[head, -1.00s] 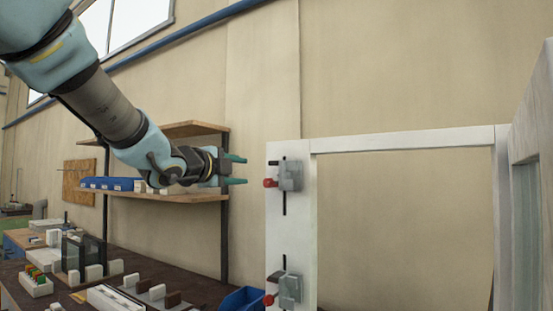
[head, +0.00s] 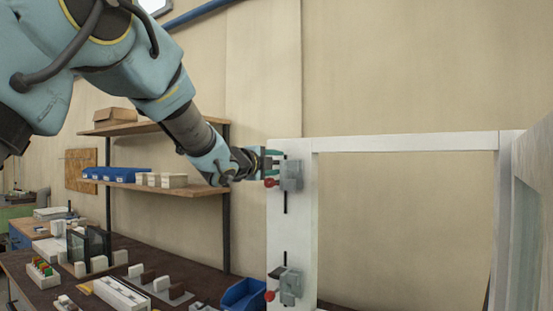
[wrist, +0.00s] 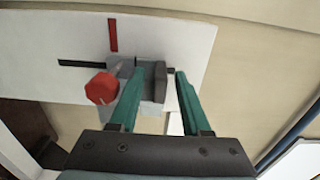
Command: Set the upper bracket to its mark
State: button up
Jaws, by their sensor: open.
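The upper bracket (head: 291,175) is a grey block on the white upright (head: 277,228), with a red knob (head: 270,182) on its left. My gripper (head: 274,160) is at the bracket, its fingers partly hidden there. In the wrist view, my open gripper (wrist: 160,71) has its two teal fingers on either side of the bracket's dark grey block (wrist: 159,83). The left finger is very close to the block; I cannot tell whether it touches. A gap shows at the right finger. A red mark (wrist: 113,35) lies on the white face beside the black slot (wrist: 85,64).
A lower bracket (head: 290,287) with a red knob sits below on the same upright. A blue bin (head: 243,294) stands on the bench near the upright's foot. Shelves (head: 170,187) with boxes are at the left. The frame opening to the right is clear.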

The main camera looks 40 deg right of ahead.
jog(key=shift+d, duration=0.1)
jog(key=shift+c, duration=0.4)
grip_shut()
dwell(1.0)
